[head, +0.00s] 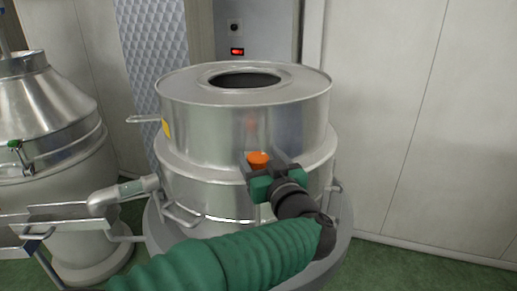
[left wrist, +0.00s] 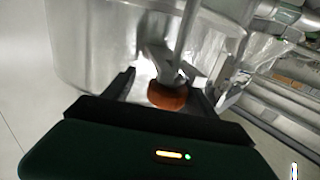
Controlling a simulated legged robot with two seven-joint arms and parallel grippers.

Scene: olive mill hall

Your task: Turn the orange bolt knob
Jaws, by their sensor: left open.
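The orange bolt knob (head: 258,159) sits on the front side of a round steel machine (head: 245,125). My left gripper (head: 262,168) is open at the knob, with the knob showing between its two dark fingers. In the left wrist view the knob (left wrist: 168,96) lies between the spread fingers (left wrist: 165,95), nearer the right one. A metal bracket and rod stand just behind it. I cannot tell whether either finger touches the knob. My right gripper is not in view.
A second steel vessel (head: 45,115) with a conical top stands at the left. A pipe (head: 125,192) and metal rails (head: 60,215) lie between them. A wall control panel (head: 236,40) with a red display is behind. Green floor (head: 420,270) is clear at right.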

